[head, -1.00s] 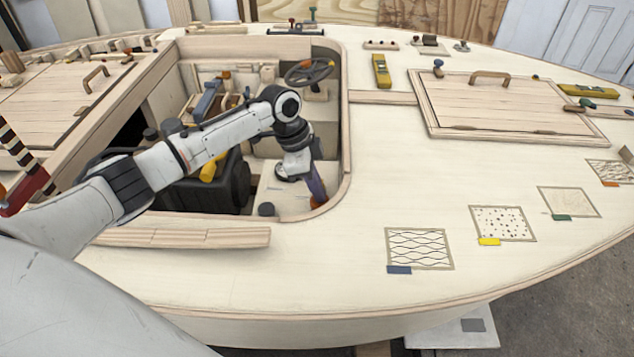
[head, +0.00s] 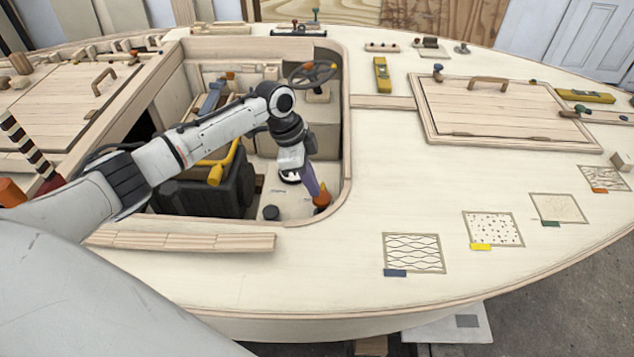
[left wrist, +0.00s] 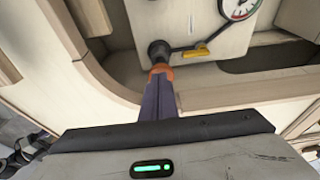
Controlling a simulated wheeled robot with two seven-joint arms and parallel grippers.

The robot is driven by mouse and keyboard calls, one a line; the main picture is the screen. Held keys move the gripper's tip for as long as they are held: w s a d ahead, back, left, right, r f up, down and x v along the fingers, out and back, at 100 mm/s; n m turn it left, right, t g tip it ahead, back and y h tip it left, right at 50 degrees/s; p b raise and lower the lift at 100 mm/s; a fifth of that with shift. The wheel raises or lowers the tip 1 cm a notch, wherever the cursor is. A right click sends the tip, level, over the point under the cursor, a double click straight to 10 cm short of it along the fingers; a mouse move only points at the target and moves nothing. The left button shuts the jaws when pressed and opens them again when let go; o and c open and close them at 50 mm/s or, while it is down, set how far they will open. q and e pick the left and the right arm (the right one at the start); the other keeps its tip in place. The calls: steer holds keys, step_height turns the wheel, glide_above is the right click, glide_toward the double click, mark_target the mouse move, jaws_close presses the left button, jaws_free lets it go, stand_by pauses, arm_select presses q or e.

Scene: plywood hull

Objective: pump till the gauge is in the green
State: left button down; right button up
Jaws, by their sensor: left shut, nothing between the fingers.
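My left gripper (head: 320,197) reaches down inside the cockpit well, near its right wall. Its purple fingers with orange tips are shut and empty; they also show in the left wrist view (left wrist: 160,75). Just beyond the tips in that view is a dark round knob (left wrist: 158,50), with a dark bar running right to a yellow piece (left wrist: 196,53). I cannot tell whether the tips touch the knob. A white round gauge (left wrist: 239,8) with red and green marks is cut off by the top edge; its needle cannot be read. My right gripper is out of view.
The well's wooden rim surrounds the arm closely. A black box with a yellow handle (head: 222,165) stands left of the gripper, a steering wheel (head: 312,73) behind it. The deck at right holds flat textured panels (head: 414,253).

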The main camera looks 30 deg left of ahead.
arm_select(q)
steer(key=shift+v, duration=2.4)
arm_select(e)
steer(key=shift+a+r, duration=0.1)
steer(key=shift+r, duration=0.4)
arm_select(q)
steer(key=shift+w+d, duration=0.1)
steer(key=shift+w, duration=0.05)
